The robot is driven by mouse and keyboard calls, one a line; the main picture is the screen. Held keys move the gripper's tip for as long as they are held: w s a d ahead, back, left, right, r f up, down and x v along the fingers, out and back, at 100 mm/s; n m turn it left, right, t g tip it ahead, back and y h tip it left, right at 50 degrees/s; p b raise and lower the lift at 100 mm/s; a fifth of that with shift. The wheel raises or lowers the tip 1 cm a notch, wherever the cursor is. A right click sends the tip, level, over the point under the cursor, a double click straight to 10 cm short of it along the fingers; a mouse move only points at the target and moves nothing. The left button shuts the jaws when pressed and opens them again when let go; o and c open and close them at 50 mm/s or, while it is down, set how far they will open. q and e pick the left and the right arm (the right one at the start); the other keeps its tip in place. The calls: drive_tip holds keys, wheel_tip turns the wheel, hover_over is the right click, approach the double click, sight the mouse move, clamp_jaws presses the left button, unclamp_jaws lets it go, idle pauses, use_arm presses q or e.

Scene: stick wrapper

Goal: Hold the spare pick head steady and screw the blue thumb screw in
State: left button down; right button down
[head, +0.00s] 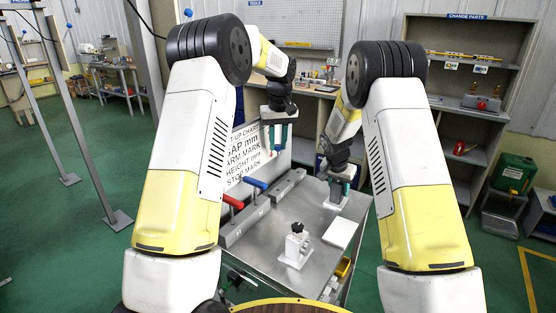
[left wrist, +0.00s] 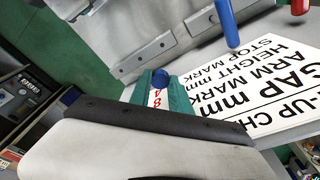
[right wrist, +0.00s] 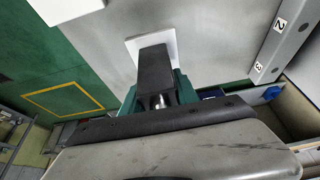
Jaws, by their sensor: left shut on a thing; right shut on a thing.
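The blue thumb screw (left wrist: 160,77) shows as a round blue end between the green fingertips of my left gripper (head: 278,145), which is shut on it in the air above the back of the table. In the right wrist view, a dark block (right wrist: 155,62) with a white plate (right wrist: 172,42) at its far end sits between the fingers of my right gripper (head: 339,193). This looks like the spare pick head. My right gripper is shut on it, low at the table's back right. The screw and the block are well apart. The screw's thread and the block's screw hole are hidden.
Grey rail blocks with a red handle (head: 233,202) and a blue handle (head: 256,183) stand along the table's left. A white stand with a black knob (head: 296,245) and a white pad (head: 341,232) are in front. A lettered board (head: 245,155) stands behind.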

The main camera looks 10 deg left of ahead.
use_arm(q)
drive_tip(key=shift+r, duration=0.95)
use_arm(e)
drive_tip(key=c, duration=0.8)
unclamp_jaws()
drive_tip(key=shift+c, duration=0.2)
